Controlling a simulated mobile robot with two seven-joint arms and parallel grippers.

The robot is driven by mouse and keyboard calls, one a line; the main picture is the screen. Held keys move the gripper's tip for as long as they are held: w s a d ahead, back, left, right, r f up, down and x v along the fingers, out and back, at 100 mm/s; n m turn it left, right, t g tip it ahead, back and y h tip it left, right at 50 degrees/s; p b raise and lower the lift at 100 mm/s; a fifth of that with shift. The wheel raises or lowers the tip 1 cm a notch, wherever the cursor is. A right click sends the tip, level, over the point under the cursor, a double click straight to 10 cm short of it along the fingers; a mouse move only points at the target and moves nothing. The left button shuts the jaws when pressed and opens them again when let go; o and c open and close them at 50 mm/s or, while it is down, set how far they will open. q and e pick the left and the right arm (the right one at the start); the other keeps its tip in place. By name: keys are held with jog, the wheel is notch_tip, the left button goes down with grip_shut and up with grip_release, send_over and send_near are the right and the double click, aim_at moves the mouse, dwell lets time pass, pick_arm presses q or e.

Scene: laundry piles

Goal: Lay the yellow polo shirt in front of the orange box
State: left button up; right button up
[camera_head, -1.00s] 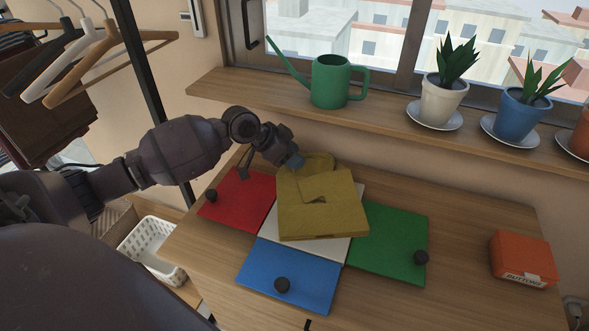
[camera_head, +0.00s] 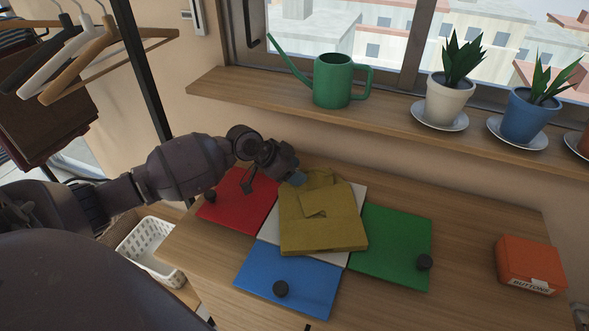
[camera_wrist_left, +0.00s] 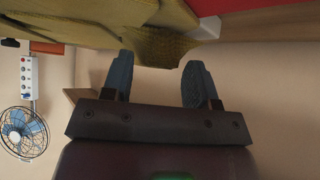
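The yellow polo shirt (camera_head: 322,225) lies folded on the folding board, with a loose flap near its far edge. My left gripper (camera_head: 286,182) is at the shirt's far left corner in the head view. In the left wrist view, the fingers of my left gripper (camera_wrist_left: 157,75) stand apart, with the edge of the yellow shirt (camera_wrist_left: 155,45) between and beyond their tips. I cannot tell whether they touch it. The orange box (camera_head: 531,264), lettered BUTTONS, sits at the right end of the table. My right gripper is not in view.
The folding board has a red panel (camera_head: 232,199), a blue panel (camera_head: 290,278), a green panel (camera_head: 392,247) and a pale middle panel under the shirt. Bare table (camera_head: 455,290) lies right of the board. A green watering can (camera_head: 333,82) and potted plants stand on the shelf behind.

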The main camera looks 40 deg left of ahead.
pick_arm(q)
jog(key=shift+o, duration=1.1)
